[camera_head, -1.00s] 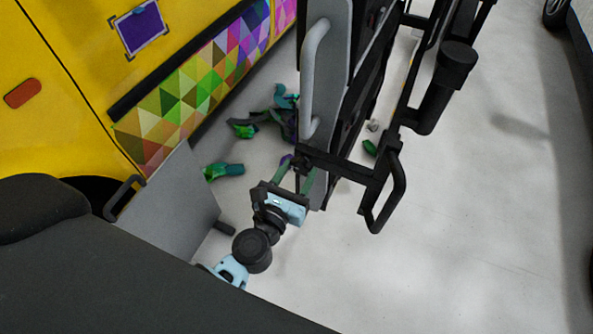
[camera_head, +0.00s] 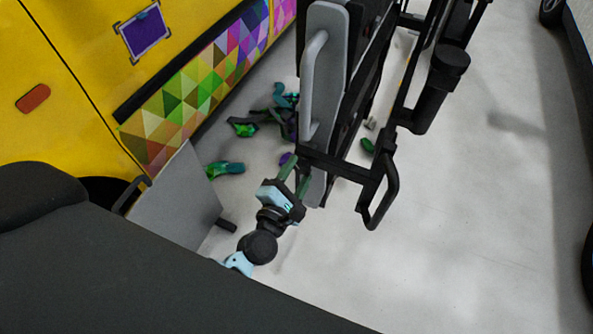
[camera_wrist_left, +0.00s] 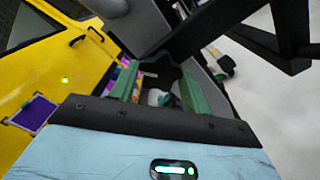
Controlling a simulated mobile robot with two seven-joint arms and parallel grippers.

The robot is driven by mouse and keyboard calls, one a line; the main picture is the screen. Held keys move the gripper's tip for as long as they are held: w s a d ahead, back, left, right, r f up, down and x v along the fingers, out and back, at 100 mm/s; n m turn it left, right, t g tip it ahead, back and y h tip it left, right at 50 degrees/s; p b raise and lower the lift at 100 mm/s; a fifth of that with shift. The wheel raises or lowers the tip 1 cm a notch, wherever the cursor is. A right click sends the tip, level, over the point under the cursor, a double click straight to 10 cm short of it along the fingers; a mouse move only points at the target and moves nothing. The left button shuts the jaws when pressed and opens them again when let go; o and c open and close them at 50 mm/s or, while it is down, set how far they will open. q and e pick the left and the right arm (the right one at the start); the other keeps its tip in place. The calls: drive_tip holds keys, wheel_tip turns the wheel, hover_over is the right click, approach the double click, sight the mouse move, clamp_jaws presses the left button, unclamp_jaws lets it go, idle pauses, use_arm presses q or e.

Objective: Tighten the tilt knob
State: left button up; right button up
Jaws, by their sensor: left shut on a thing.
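The tilt knob (camera_wrist_left: 162,72) looks like a small dark piece on the black and grey frame, between my left gripper's fingers in the left wrist view. In the head view it is mostly hidden by the fingers and the frame. My left gripper (camera_head: 294,178) has green fingers that reach up to the lower end of the upright grey panel (camera_head: 325,80). In the left wrist view the two green fingers (camera_wrist_left: 162,92) stand on either side of the dark knob, shut on it. My right gripper is not in view.
A yellow vehicle (camera_head: 60,90) with a colourful triangle pattern stands at the left. A black frame with a bent handle (camera_head: 380,195) is right of my gripper. Crumpled green and purple scraps (camera_head: 225,168) lie on the floor. The pale floor at right (camera_head: 480,230) is clear.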

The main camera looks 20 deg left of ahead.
use_arm(q)
drive_tip(key=m+p, duration=0.1)
drive_tip(key=m, duration=0.3)
drive_tip(key=shift+r+p, duration=0.1)
drive_tip(key=shift+p, duration=0.2)
drive_tip(key=shift+m+p, duration=0.4)
drive_tip(key=shift+m, duration=1.4)
drive_tip(key=o, duration=1)
drive_tip(key=shift+s+a, duration=0.15)
drive_tip(key=shift+s, duration=3.75)
